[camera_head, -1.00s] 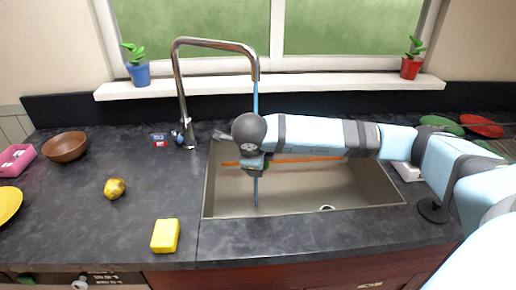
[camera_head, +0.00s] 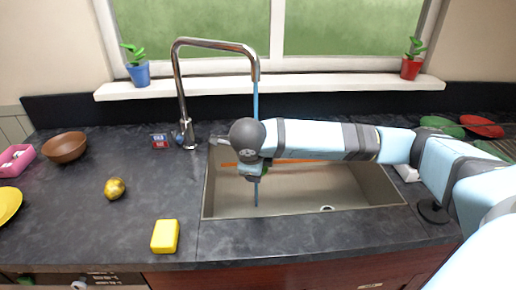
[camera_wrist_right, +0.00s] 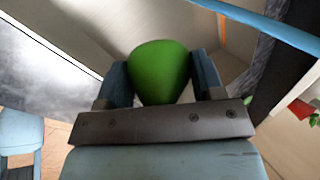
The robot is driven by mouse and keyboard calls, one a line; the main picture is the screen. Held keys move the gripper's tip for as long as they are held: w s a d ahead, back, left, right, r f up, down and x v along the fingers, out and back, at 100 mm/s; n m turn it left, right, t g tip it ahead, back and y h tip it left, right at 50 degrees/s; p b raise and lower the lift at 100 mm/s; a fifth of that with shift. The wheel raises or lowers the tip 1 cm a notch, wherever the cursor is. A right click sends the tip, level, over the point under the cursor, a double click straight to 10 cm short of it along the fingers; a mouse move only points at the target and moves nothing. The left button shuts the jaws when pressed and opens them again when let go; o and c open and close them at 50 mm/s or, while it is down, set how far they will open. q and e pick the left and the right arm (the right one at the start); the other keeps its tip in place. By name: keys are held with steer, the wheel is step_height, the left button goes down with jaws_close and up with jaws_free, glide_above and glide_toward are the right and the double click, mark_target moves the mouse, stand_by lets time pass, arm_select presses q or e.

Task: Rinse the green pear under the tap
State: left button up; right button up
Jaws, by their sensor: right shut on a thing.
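The green pear (camera_wrist_right: 160,72) is held between the two fingers of my right gripper (camera_wrist_right: 160,85) in the right wrist view. In the head view my right gripper (camera_head: 252,170) is over the left part of the sink (camera_head: 330,190), and the pear is mostly hidden there. The tap (camera_head: 184,100) is running, and its blue water stream (camera_head: 256,100) falls in line with the gripper and shows again below it. In the right wrist view the stream (camera_wrist_right: 265,25) passes to the upper right, apart from the pear in the picture. I cannot tell whether water touches the pear.
A yellow sponge (camera_head: 165,236), a yellowish fruit (camera_head: 115,188) and a brown bowl (camera_head: 64,147) stand on the counter to the left. An orange strip (camera_head: 295,161) lies across the sink. Potted plants stand on the window sill (camera_head: 330,86). The counter between fruit and sink is clear.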

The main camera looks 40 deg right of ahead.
stand_by(0.6)
steer(key=s+a+r+p, duration=0.1)
steer(key=s+a+r, duration=0.2)
steer(key=r, duration=0.1)
steer(key=shift+s+a, duration=0.2)
steer(key=shift+a, duration=0.15)
stand_by(0.4)
